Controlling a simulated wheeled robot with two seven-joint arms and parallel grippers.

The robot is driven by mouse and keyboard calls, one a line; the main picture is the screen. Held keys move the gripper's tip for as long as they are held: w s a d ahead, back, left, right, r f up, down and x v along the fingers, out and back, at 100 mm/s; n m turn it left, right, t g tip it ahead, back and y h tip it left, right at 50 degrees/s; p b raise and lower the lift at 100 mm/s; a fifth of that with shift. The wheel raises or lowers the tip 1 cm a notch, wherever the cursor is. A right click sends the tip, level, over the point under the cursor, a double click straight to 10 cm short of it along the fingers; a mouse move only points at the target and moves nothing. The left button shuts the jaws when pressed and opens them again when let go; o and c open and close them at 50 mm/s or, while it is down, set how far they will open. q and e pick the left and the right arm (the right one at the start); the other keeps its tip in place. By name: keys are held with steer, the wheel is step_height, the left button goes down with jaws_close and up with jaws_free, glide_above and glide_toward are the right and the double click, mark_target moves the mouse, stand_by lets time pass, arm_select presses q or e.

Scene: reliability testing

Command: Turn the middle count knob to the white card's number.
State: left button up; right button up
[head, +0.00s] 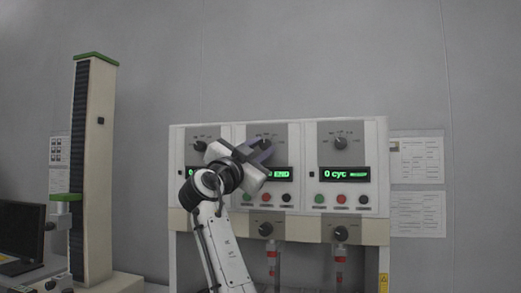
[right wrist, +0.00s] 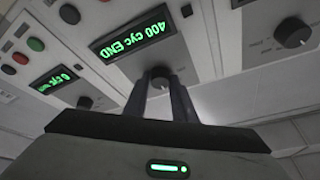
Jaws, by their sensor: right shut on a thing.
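The middle count knob (head: 265,143) is a dark dial on the grey plate of the middle panel. My right gripper (head: 262,148) reaches it from the front left, with its fingers around the knob. In the right wrist view the knob (right wrist: 160,76) sits between the two dark fingers, which are shut on it. The panel's green display (right wrist: 137,33) appears upside down there and reads 400 cyc END. In the head view my wrist partly covers that display. White sheets (head: 417,160) hang on the wall at right; their print is too small to read. My left gripper is not in view.
The right panel has its own knob (head: 340,143) and a display (head: 342,174) reading 0 cyc. The left panel's knob (right wrist: 292,34) is clear of my fingers. Coloured buttons (head: 340,199) sit under the displays. A tall test column (head: 93,160) and a monitor (head: 21,230) stand at left.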

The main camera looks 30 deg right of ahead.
steer(key=o, duration=1)
steer(key=shift+o, duration=0.2)
arm_select(q)
steer(key=b, duration=0.1)
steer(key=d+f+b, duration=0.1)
steer(key=b, duration=0.1)
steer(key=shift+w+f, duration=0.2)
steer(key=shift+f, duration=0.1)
arm_select(e)
steer(key=v, duration=1)
steer(key=shift+a, duration=0.2)
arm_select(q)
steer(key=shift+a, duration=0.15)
